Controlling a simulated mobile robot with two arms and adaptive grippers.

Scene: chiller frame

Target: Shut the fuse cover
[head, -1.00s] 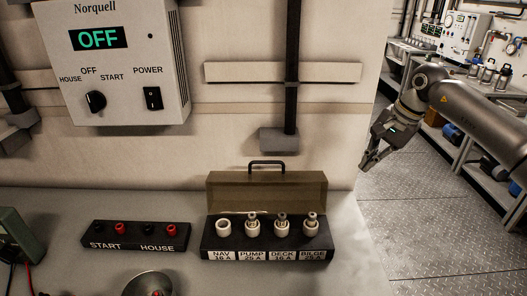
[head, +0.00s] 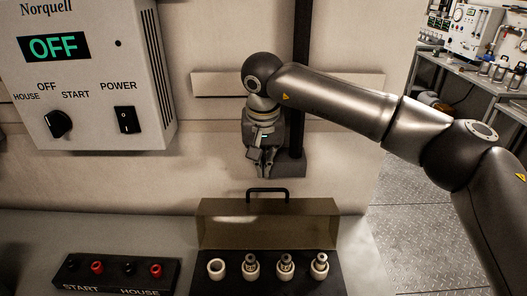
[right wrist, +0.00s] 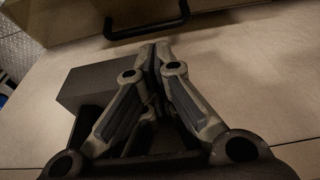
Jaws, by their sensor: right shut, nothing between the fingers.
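The fuse cover (head: 268,225) is a smoky, see-through lid that stands upright and open at the back of the dark fuse box (head: 203,283). Its black handle (head: 267,190) is on the top edge. In the right wrist view the handle (right wrist: 146,29) shows near the top, beyond my fingertips. My right gripper (head: 266,174) points down, shut and empty, just above and behind the handle, apart from it as far as I can tell. It also fills the right wrist view (right wrist: 156,47). My left gripper is not in view.
The fuse box holds several white fuse holders; the leftmost (head: 216,268) looks empty. A START/HOUSE terminal block (head: 115,275) sits to the left. The Norquell panel (head: 85,85) on the wall reads OFF. A dark conduit with a block (head: 318,164) runs down behind my gripper.

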